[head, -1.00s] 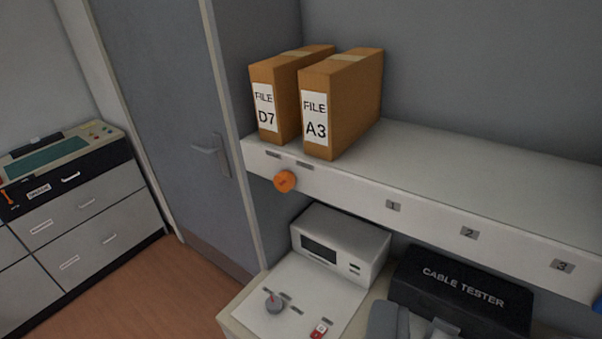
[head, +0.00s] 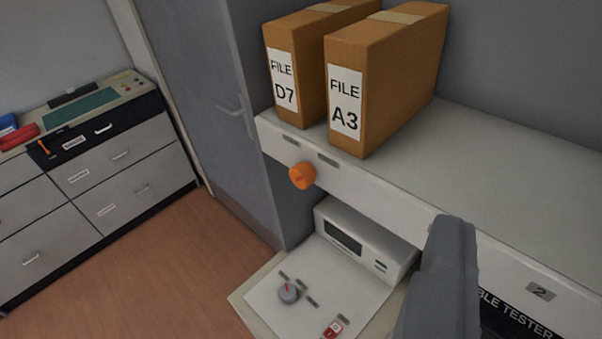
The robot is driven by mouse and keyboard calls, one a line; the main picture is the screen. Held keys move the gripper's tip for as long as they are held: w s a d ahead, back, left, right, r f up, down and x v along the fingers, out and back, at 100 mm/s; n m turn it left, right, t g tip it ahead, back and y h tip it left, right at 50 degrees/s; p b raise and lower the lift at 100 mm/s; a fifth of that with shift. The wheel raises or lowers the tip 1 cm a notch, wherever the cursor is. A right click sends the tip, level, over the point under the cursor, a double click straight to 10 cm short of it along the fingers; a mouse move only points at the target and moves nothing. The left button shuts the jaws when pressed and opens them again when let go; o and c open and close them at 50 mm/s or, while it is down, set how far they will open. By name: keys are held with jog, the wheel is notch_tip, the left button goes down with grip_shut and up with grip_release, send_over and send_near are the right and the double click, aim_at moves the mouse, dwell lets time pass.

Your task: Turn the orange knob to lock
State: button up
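The orange knob (head: 302,176) is on the front face of the white shelf (head: 400,207), near its left end. Two small dark labels sit above the knob, too small to read. My gripper (head: 452,232) is a dark grey shape at the lower right, to the right of the knob and clearly apart from it. It shows as one upright block, so I cannot see a gap between its fingers. Nothing is seen held in it.
Two brown file boxes, D7 (head: 283,90) and A3 (head: 346,115), stand on the shelf above the knob. Below are a white device (head: 372,243), a grey dial (head: 288,291) and a red switch (head: 331,329). The cable tester (head: 520,318) is partly hidden by my gripper. The floor at left is clear.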

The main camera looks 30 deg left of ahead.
aim_at(297, 180)
jog(key=shift+o, duration=0.3)
jog(key=shift+s, duration=0.1)
jog(key=o, duration=0.4)
jog(key=shift+a, duration=0.15)
jog(key=w+a+r+m+t+y+p, duration=0.35)
jog(key=w+a+m+t+y, duration=0.2)
jog(key=w+a+m, duration=0.6)
jog(key=w+a+f+m+h+p, duration=0.25)
jog(key=a+f+m+h, duration=0.6)
jog(key=f+m, duration=0.6)
jog(key=s+a+f+m+g+h, duration=0.1)
jog(key=s+a+f+m+g, duration=0.1)
jog(key=s+f+m, duration=0.3)
jog(key=a+f+m+g+h, duration=0.2)
jog(key=f+m, duration=0.1)
jog(key=f, duration=0.4)
jog(key=p+x, duration=0.1)
jog(key=x, duration=0.3)
jog(key=p+x, duration=0.1)
jog(key=x, duration=0.4)
jog(key=p+x, duration=0.1)
jog(key=x, duration=0.3)
jog(key=shift+w+a+r, duration=0.15)
jog(key=shift+w+r, duration=0.1)
jog(key=shift+r, duration=0.05)
